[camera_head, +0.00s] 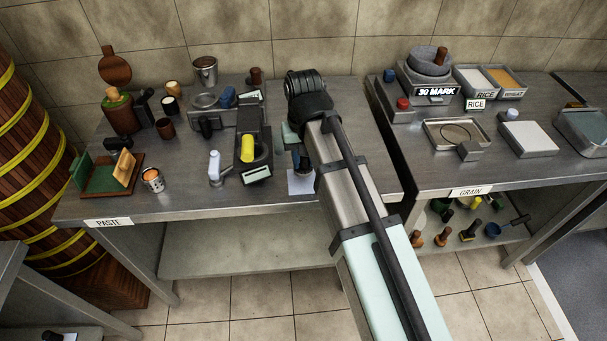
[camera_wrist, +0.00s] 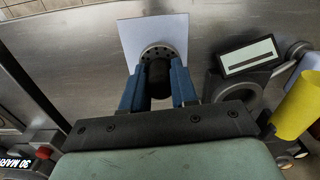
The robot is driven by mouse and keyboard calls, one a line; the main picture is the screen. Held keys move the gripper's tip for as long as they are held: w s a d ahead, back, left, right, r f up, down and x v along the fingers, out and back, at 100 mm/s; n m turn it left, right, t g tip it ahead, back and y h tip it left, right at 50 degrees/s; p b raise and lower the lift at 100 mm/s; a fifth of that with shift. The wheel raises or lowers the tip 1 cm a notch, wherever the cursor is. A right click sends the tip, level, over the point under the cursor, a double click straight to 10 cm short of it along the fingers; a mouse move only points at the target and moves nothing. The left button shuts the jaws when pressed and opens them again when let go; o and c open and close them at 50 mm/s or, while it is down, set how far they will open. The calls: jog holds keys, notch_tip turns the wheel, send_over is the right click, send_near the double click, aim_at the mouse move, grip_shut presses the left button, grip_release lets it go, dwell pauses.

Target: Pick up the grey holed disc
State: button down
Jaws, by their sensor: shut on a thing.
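The grey holed disc (camera_wrist: 160,51) shows in the wrist view, over a white sheet (camera_wrist: 140,33) on the steel table. Small holes run around its rim. A dark round stem or knob (camera_wrist: 158,76) stands at its middle. My gripper (camera_wrist: 158,70) has its two blue fingers shut on this dark part, one on each side. I cannot tell whether the disc touches the sheet or hangs just above it. In the head view my arm hides the disc, and the white sheet (camera_head: 301,183) shows near the table's front edge.
A dark device with a yellow cylinder (camera_head: 247,148) and a small display stands close to the left of my gripper. A white-and-grey tool (camera_head: 215,168) stands further left. The grain table (camera_head: 477,165) lies to the right across a narrow gap.

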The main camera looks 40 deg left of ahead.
jog(key=shift+r, duration=1.35)
jog(key=shift+w, duration=0.1)
